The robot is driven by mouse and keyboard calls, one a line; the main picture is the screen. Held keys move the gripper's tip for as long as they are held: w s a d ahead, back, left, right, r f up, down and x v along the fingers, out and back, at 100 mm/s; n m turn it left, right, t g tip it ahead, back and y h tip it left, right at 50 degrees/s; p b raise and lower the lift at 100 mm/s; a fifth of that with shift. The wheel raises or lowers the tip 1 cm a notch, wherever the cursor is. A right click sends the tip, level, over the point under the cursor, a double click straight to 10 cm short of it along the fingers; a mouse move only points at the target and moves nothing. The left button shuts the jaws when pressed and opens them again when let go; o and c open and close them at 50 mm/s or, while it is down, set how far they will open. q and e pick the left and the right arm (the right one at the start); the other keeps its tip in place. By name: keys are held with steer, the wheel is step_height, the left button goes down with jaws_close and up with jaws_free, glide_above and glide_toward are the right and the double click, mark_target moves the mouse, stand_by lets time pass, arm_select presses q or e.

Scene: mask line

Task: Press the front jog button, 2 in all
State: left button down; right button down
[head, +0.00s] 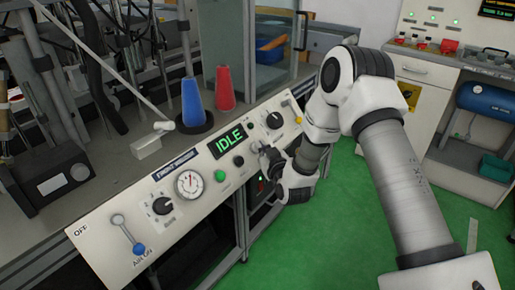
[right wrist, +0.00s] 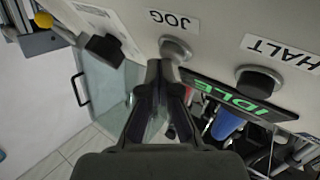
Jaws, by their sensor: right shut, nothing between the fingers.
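The sloping front panel (head: 110,232) carries a lit display (head: 230,139) reading IDLE. In the right wrist view, the jog button (right wrist: 175,48), a round grey button, sits under a JOG label (right wrist: 175,20). My right gripper (head: 263,151) is shut and empty, with its fingers pointed at the panel to the right of the display. In the right wrist view its fingertips (right wrist: 164,68) overlap the edge of the jog button; I cannot tell whether they touch it. In the head view the gripper mostly hides that button. My left gripper is not in view.
A black button (right wrist: 258,80) by the HALT label is close to the jog button. The panel also has a green button (head: 221,175), a gauge (head: 189,184), knobs and a lever (head: 130,235). Blue (head: 193,103) and red (head: 225,88) cones stand behind it. Green floor lies clear.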

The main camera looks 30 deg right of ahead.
steer(key=shift+w+f, duration=0.1)
steer(key=shift+w, duration=0.05)
stand_by(0.5)
steer(key=shift+s+d+r+p, duration=0.2)
steer(key=shift+s+r+p, duration=0.3)
steer(key=shift+s+p, duration=0.1)
steer(key=s+r+p, duration=0.1)
steer(key=s+d+r+p, duration=0.1)
steer(key=s+r+p, duration=0.1)
steer(key=p, duration=0.1)
steer(key=shift+s+d+r, duration=0.1)
steer(key=shift+s+d, duration=0.15)
steer(key=shift+s, duration=0.05)
stand_by(0.6)
